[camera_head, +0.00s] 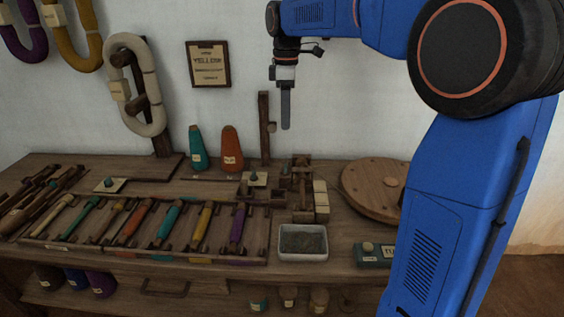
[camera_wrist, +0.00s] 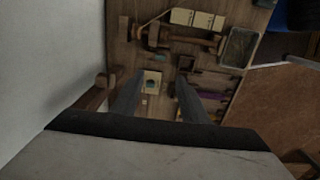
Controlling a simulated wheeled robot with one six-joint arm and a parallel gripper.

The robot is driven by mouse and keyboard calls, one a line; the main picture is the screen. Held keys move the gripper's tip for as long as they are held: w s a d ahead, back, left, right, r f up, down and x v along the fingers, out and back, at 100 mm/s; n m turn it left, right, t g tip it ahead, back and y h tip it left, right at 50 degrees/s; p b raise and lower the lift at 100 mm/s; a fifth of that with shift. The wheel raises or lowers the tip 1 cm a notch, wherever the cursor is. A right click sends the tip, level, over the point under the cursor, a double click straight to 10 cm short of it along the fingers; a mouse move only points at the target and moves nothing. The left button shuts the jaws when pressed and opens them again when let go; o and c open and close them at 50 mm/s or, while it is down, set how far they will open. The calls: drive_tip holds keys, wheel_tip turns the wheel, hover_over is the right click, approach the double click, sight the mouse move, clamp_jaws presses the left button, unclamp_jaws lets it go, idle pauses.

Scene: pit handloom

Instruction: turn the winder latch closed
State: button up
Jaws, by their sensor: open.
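My gripper (camera_head: 285,108) hangs pointing down above the back of the bench, in front of the white wall. In the wrist view my gripper (camera_wrist: 157,92) is open and empty, with a finger on each side. A small wooden frame with a spindle, which looks like the winder (camera_head: 300,178), stands on the bench below and slightly right of it. The winder (camera_wrist: 165,36) also shows beyond the fingertips in the wrist view. I cannot clearly make out its latch or how it is turned.
An upright wooden post (camera_head: 264,135) with a side peg stands close left of my gripper. A small pale plate (camera_head: 255,179) lies below. A grey tray (camera_head: 303,243), pale blocks (camera_head: 321,201) and a round wooden disc (camera_head: 372,187) are nearby. Teal and orange cones (camera_head: 231,148) stand left.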

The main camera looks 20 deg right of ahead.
sight(286, 166)
wheel_tip(286, 166, down, 16)
drive_tip(key=shift+f, duration=0.1)
idle(0.5)
drive_tip(key=shift+c, duration=0.6)
clamp_jaws()
